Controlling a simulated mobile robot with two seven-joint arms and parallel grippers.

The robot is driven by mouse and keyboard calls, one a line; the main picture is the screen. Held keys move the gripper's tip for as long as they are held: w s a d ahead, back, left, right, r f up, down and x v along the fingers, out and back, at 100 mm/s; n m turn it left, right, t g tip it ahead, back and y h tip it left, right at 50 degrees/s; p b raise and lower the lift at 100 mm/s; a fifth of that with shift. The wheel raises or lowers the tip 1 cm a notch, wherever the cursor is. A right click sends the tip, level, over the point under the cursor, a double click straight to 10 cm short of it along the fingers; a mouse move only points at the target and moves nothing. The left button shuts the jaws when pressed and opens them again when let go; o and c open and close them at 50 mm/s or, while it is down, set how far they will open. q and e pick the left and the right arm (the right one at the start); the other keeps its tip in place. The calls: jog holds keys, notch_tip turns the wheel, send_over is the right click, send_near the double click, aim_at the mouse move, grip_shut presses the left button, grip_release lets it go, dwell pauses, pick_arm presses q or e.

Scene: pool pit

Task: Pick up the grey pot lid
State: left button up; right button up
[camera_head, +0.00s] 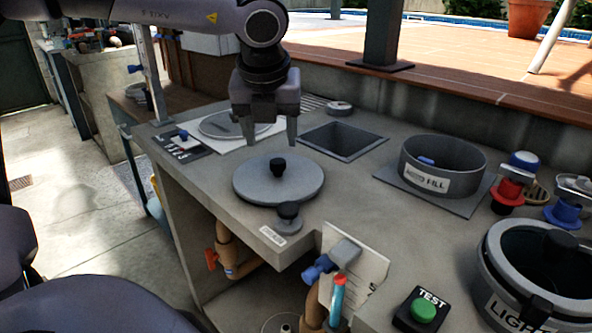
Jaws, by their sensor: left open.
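My left gripper (271,141) hangs above the lid, pointing down. Its two fingers are apart and nothing shows between them. The fingertips are a little above and behind the knob and appear not to touch it. My right gripper is not in view.
A small black knob on a grey base (288,216) stands just in front of the lid. A square opening (343,140) lies behind right. A round pot (442,165) labelled FILL, a lidded pot (541,273) and a green TEST button (423,309) stand to the right.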

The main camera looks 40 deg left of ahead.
aim_at(277, 161)
pick_arm(q)
jog(key=shift+x, duration=1.1)
jog(key=x, duration=0.5)
jog(key=shift+w+d, duration=0.15)
jog(key=shift+d, duration=0.1)
jog(key=shift+r, duration=0.1)
grip_shut()
